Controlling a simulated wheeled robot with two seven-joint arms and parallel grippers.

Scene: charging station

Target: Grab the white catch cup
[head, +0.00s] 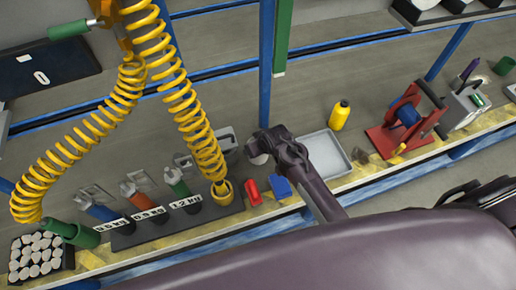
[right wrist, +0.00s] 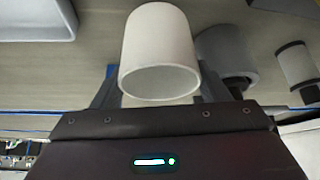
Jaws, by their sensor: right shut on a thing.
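The white catch cup (right wrist: 158,45) is a plain hollow cylinder, large in the right wrist view, with its open rim towards the camera. My right gripper (right wrist: 160,85) is shut on it, one finger on each side of its wall. In the head view, a small pale part of the cup (head: 258,158) shows under the wrist of my right arm, above the bench. The fingers are mostly hidden there. My left gripper is in neither view.
A grey tray (head: 326,158) lies right of my right gripper. A red block (head: 252,191) and a blue block (head: 281,187) sit nearby. A yellow bottle (head: 340,115) and red reel stand (head: 405,125) are right.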

